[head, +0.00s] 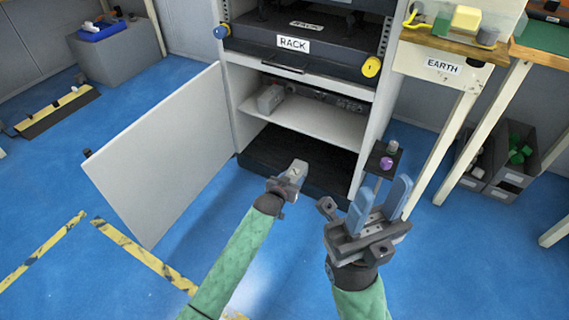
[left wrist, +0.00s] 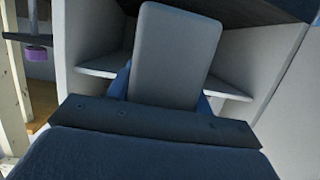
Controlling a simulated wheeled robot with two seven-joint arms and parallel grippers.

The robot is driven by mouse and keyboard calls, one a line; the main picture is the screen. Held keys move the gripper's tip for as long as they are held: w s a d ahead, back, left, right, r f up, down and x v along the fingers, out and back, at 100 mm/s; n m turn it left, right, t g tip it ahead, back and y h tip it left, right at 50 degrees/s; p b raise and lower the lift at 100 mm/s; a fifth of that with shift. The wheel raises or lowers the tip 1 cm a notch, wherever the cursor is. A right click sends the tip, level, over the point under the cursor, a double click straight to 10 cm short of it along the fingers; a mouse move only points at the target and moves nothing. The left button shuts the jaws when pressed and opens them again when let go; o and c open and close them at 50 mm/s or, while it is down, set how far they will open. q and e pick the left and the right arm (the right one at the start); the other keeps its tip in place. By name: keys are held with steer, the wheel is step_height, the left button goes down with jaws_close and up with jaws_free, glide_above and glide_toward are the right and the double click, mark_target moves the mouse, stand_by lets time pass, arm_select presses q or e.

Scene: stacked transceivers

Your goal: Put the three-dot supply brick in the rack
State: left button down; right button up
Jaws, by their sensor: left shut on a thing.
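The rack (head: 293,44) is a tall white cabinet with its lower door swung open to the left. My left gripper (head: 287,184) is shut on a light grey brick (head: 297,172), in front of the open lower bay. In the left wrist view the held brick (left wrist: 178,50) stands up between the blue fingers, with the shelf behind it. I cannot make out dots on it. Another grey brick (head: 270,98) sits at the left of the inner shelf (head: 318,117). My right gripper (head: 384,188) is open and empty, to the right of the left one.
The open door (head: 160,155) bounds the left side. A small dark stand with a purple knob (head: 386,163) is near my right gripper. The EARTH bench (head: 442,66) and grey bins (head: 495,175) stand right. The shelf's middle is clear.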

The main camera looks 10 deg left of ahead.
arm_select(q)
step_height(320, 180, down, 8)
steer(key=d, duration=0.1)
steer(key=shift+w+d+f, duration=0.2)
steer(key=shift+d, duration=0.2)
